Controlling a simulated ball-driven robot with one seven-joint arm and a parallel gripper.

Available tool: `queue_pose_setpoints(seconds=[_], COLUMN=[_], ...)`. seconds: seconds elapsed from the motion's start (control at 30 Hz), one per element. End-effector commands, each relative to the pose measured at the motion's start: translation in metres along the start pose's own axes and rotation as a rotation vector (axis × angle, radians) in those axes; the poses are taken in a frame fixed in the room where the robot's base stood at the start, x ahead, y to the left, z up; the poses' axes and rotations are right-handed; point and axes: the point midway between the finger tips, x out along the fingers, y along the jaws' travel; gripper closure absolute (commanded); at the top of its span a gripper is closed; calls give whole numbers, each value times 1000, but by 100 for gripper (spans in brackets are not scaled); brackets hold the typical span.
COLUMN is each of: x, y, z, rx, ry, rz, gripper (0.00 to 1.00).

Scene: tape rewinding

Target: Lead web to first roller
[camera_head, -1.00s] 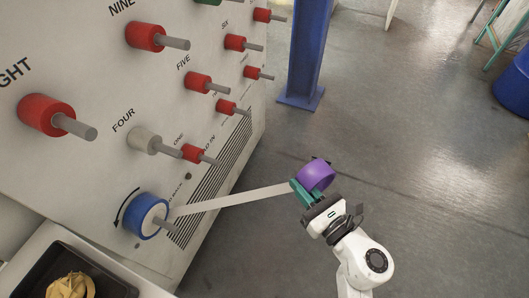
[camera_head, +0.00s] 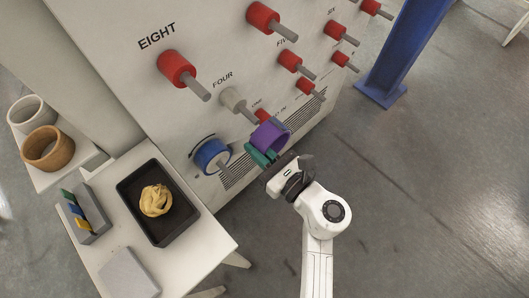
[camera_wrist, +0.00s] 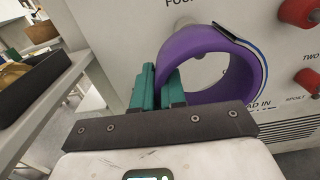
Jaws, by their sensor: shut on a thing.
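My gripper (camera_head: 262,154) is shut on the wall of a purple ring (camera_head: 270,136), held in front of the panel. In the wrist view, its teal fingers (camera_wrist: 160,76) pinch the left side of the purple ring (camera_wrist: 188,42). The blue roll (camera_head: 211,157) sits low on the panel, left of my gripper. The red roller marked ONE (camera_head: 261,115) is partly hidden behind the ring. The pale roller marked FOUR (camera_head: 232,99) is up and left of the ring. The web's run from the blue roll is not clear; a thin pale, dark-edged band (camera_wrist: 238,38) follows the ring's upper right.
More red rollers, such as EIGHT (camera_head: 175,67), stick out of the white panel (camera_head: 120,60). A white table (camera_head: 205,246) with a black tray (camera_head: 163,226) stands at lower left. A blue post (camera_head: 405,55) stands at upper right. The floor at right is clear.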

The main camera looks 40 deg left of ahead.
Motion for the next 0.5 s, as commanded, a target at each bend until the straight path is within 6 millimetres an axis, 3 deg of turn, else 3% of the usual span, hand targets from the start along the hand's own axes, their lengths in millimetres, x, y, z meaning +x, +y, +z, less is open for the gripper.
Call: queue_pose_setpoints(seconds=[0.5], x=[56], y=[0], z=[-2], rx=[-1], ry=[-2], rz=[1], gripper=[100])
